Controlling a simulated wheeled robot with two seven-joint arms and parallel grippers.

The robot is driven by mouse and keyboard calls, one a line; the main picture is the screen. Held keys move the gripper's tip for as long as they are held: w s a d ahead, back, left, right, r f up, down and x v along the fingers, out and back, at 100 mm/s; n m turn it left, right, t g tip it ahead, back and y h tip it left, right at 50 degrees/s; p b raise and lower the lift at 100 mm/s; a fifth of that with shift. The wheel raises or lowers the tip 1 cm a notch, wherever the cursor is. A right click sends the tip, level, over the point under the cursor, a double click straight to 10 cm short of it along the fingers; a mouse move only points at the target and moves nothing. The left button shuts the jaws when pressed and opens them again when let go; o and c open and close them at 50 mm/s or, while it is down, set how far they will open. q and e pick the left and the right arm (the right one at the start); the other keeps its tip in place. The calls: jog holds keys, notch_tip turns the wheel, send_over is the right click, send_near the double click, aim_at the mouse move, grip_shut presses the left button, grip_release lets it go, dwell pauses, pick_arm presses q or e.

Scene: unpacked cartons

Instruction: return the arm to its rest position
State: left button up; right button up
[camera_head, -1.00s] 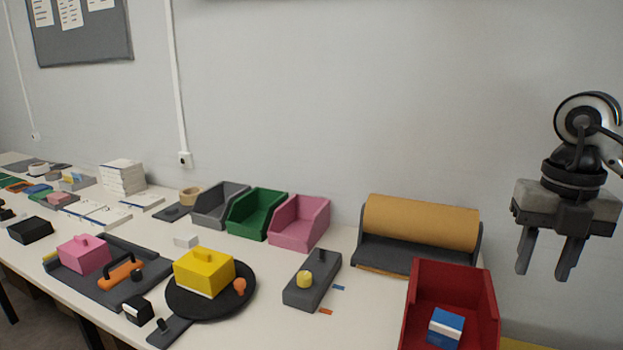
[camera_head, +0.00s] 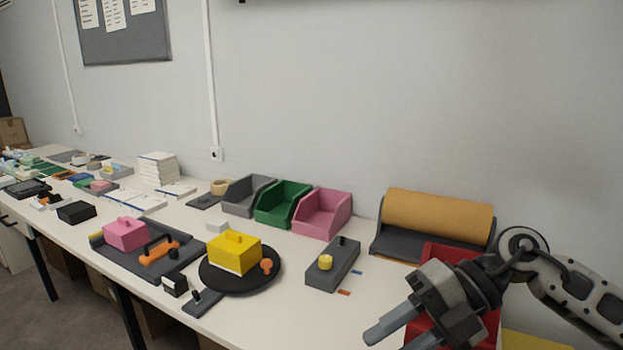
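My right gripper (camera_head: 396,335) is at the lower right, in front of the red bin (camera_head: 452,252), its arm coming in from the right edge. Its two fingers point down and left and stand apart with nothing seen between them. The gripper and arm hide most of the red bin, and the blue-and-white box inside it cannot be seen. My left gripper is not in view.
The long white table (camera_head: 214,327) carries a yellow box (camera_head: 234,255) on a round black plate, a pink box (camera_head: 125,235) on a dark tray, a grey block (camera_head: 333,266) with a yellow knob, grey, green and pink bins (camera_head: 322,213), and a brown roll (camera_head: 438,213).

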jog(key=a+r+m+t+y, duration=0.1)
jog(key=a+m+t+y, duration=0.55)
jog(key=a+y, duration=0.2)
jog(key=w+d+f+m+t+h, duration=0.1)
jog(key=d+f+m+t+h, duration=0.45)
jog(key=f+m, duration=0.4)
jog(key=d+f+m+t+h, duration=0.4)
jog(key=f+m+t+h, duration=0.25)
jog(key=m, duration=0.55)
jog(key=s+d+f+m+g+h, duration=0.3)
jog(key=s+f+m+g+h, duration=0.2)
jog(key=s+f, duration=0.7)
notch_tip(320, 180, down, 2)
jog(key=shift+f+g, duration=0.1)
jog(key=shift+g, duration=0.35)
